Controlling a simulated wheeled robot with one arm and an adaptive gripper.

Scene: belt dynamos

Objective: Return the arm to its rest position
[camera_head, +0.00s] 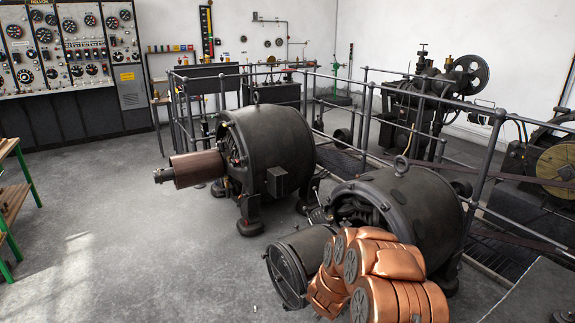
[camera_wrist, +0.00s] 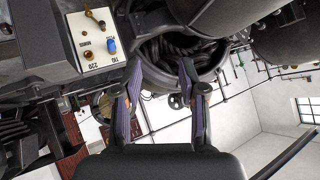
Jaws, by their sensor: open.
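My gripper (camera_wrist: 160,78) shows in the wrist view with its two dark fingers apart and nothing between them. Just beyond the fingertips is a round dark opening with coiled cables inside (camera_wrist: 172,52). My copper-coloured arm (camera_head: 375,275) is folded at the lower right of the head view, in front of the nearer dark dynamo (camera_head: 425,205). My gripper cannot be made out in the head view. A pale switch panel (camera_wrist: 92,40) with a brown-tipped lever and a blue knob is left of the fingers in the wrist view.
A second dynamo (camera_head: 275,150) with a brown pulley (camera_head: 196,166) stands left. A round dark cover (camera_head: 287,275) is close beside my arm. Railings (camera_head: 372,110) run behind the machines. A green-legged bench (camera_head: 20,205) is far left. The floor (camera_head: 130,240) between is clear.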

